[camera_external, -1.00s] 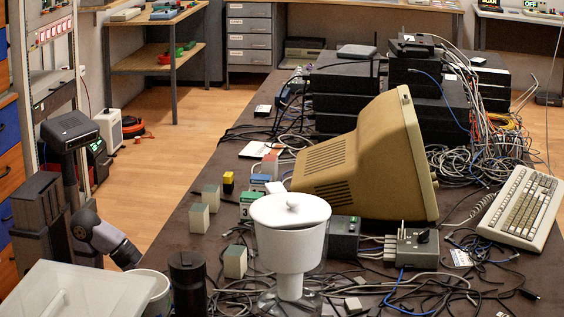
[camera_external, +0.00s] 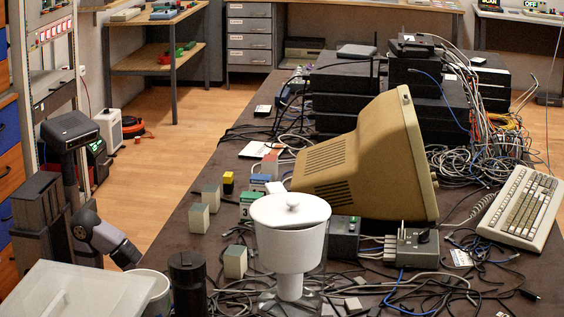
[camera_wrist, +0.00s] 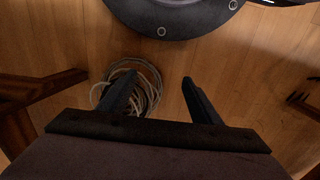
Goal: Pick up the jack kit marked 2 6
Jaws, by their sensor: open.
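Several small box-shaped kits stand on the dark table in the external view. There are grey-beige ones (camera_external: 199,218), a yellow and black one (camera_external: 228,183), a green and white one that seems to bear a 3 (camera_external: 246,207), and a blue one (camera_external: 260,180). I cannot read a 2 6 on any of them. My gripper (camera_wrist: 159,84) is open and empty in the wrist view, its two dark fingers apart over a wooden floor. No kit shows there. In the external view my arm is at the left, off the table's edge, and I cannot make out its fingers.
A white lidded pot (camera_external: 290,235) and a tilted beige monitor (camera_external: 350,165) stand beside the kits. Loose cables cover the front. A black cylinder (camera_external: 188,285) and a pale bin (camera_external: 75,292) are near my arm. A cable coil (camera_wrist: 145,92) lies below my gripper.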

